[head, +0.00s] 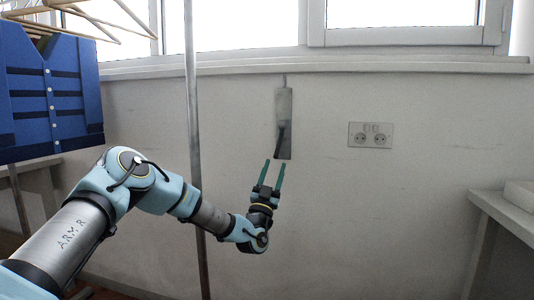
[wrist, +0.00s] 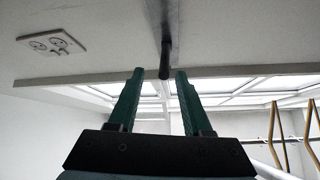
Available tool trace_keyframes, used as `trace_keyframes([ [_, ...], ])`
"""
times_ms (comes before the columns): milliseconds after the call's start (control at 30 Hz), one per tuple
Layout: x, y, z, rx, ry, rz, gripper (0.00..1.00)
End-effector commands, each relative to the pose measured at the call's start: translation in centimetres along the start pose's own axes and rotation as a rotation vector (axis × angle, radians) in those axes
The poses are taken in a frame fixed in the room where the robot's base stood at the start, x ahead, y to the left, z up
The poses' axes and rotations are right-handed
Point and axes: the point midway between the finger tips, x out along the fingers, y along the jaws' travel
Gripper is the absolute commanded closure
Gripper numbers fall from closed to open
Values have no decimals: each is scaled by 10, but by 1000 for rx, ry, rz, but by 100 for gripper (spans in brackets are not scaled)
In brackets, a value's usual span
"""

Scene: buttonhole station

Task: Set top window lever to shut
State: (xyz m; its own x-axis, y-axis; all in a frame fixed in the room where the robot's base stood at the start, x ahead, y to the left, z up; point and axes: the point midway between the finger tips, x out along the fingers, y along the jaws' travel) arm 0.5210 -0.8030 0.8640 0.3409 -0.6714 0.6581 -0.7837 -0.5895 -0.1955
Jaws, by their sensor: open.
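A dark lever (head: 281,139) hangs down on a tall grey metal plate (head: 284,105) fixed to the wall below the window. A thin rod runs from the plate up to the sill. My gripper (head: 273,172) is open, with its green fingers pointing up, just below the lever in the head view. In the wrist view, the lever's dark end (wrist: 165,68) shows between and beyond the two fingertips of my gripper (wrist: 157,80). No contact is visible. The gap in depth is hard to tell.
A double wall socket (head: 370,134) sits right of the plate. A vertical metal pole (head: 194,120) stands to the left, near my arm. A blue buttoned garment (head: 45,95) hangs at the far left. A pale table (head: 510,212) is at the right. The sill (head: 420,65) juts out above.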

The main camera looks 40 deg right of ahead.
Motion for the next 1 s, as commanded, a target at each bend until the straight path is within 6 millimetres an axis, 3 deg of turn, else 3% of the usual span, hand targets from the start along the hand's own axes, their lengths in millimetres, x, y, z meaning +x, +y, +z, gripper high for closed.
trace_keyframes([
  [167, 0, 2, -1, 0, 48, -48, 50],
  [700, 86, -2, -6, -1, 46, -46, 50],
  [1000, 104, -3, -6, -1, 44, -44, 50],
])
